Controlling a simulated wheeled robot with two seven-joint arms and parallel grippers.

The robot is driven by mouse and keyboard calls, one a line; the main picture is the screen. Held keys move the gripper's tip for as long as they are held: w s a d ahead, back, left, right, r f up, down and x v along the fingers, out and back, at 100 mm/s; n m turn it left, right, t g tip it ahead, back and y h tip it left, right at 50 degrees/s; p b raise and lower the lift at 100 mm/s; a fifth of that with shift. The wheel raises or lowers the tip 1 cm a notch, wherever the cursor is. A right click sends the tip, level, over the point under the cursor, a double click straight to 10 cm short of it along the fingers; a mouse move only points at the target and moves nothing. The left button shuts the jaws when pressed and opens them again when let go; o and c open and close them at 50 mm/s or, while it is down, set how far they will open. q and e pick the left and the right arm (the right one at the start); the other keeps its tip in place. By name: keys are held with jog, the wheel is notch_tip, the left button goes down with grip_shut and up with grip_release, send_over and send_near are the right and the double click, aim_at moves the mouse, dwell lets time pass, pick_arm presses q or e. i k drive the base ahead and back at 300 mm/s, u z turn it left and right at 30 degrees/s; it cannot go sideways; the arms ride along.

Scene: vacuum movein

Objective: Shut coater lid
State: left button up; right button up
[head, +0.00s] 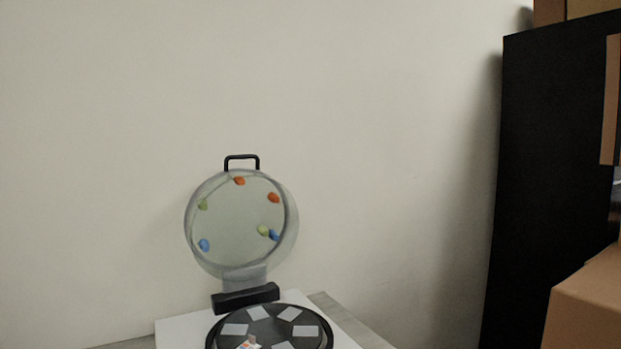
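The coater's round lid (240,222) stands open and upright in the head view, with a clear rim and several coloured dots on it. A black handle (242,157) sits at its top edge. A black hinge block (245,297) joins it at the bottom to the coater base. The coater's dark round chamber (268,328) lies in front of the hinge, with several light square pieces on it; its near edge is cut off by the frame. Neither of my grippers is in view.
The coater rests on a white surface (180,330) on a table. A bare wall (380,120) is behind it. A tall black cabinet (545,180) and a cardboard box (585,305) stand at the right. The space around the lid looks clear.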

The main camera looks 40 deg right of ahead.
aim_at(250, 274)
jog(key=u, duration=0.05)
jog(key=k, duration=0.6)
jog(key=z, duration=1.45)
